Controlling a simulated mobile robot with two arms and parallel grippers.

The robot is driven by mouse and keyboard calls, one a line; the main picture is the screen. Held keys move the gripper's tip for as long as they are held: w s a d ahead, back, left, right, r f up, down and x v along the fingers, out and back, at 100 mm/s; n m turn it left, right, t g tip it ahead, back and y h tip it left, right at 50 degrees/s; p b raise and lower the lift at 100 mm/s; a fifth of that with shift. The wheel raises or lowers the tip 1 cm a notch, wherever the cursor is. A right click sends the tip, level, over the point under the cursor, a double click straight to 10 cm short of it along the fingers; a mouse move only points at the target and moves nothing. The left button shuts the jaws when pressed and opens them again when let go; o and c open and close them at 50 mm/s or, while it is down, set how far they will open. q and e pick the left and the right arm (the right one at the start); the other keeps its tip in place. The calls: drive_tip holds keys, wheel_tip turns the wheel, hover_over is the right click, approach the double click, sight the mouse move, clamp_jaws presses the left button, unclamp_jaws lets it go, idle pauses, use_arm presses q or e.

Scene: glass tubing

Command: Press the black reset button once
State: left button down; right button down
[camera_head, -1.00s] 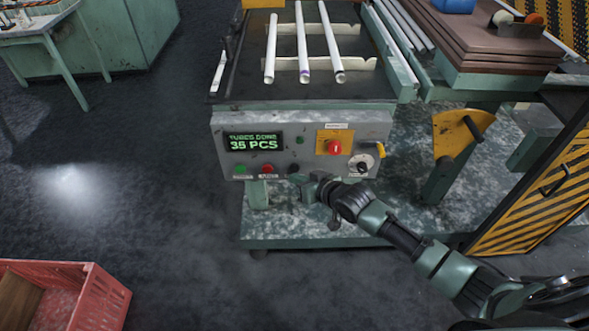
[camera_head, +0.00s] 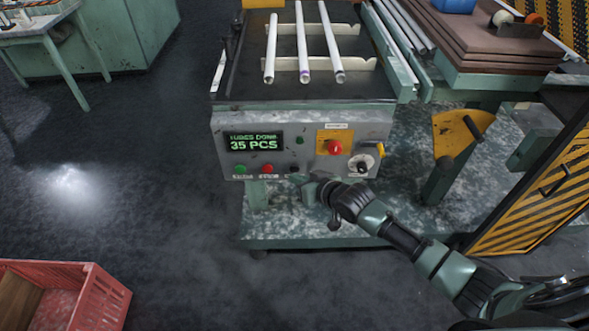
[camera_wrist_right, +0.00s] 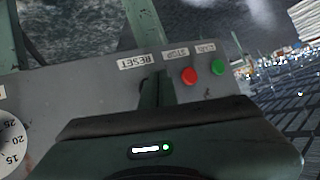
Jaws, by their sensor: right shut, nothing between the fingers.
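The black reset button (camera_head: 293,169) sits at the lower edge of the grey control panel (camera_head: 228,122), right of a red button (camera_head: 267,169). My right gripper (camera_head: 297,178) is shut and empty, with its tips at the button in the head view. In the right wrist view the shut fingers (camera_wrist_right: 155,88) reach the panel just beside the RESET label (camera_wrist_right: 137,62) and hide the button. I cannot tell whether they touch it or whether it is pushed in. My left gripper is not in view.
A green button (camera_head: 240,170) sits left of the red one. A red emergency knob (camera_head: 334,147) on a yellow plate and a rotary dial (camera_head: 362,166) are to the right. The display (camera_head: 253,142) reads 35 PCS. A red crate (camera_head: 95,290) stands on the floor at lower left.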

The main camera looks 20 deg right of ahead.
drive_tip(key=shift+w, duration=0.1)
idle(0.3)
drive_tip(key=shift+w+d, duration=0.1)
drive_tip(key=shift+w, duration=0.25)
drive_tip(key=shift+w+d, duration=0.15)
drive_tip(key=shift+w, duration=0.3)
idle(0.8)
drive_tip(key=shift+s+a+p, duration=0.25)
drive_tip(key=shift+s+p, duration=0.4)
drive_tip(key=shift+s, duration=0.25)
drive_tip(key=s+p, duration=0.2)
drive_tip(key=s+a+p, duration=0.1)
drive_tip(key=s+p, duration=0.1)
drive_tip(key=shift+s+a, duration=0.2)
drive_tip(key=shift+s, duration=0.2)
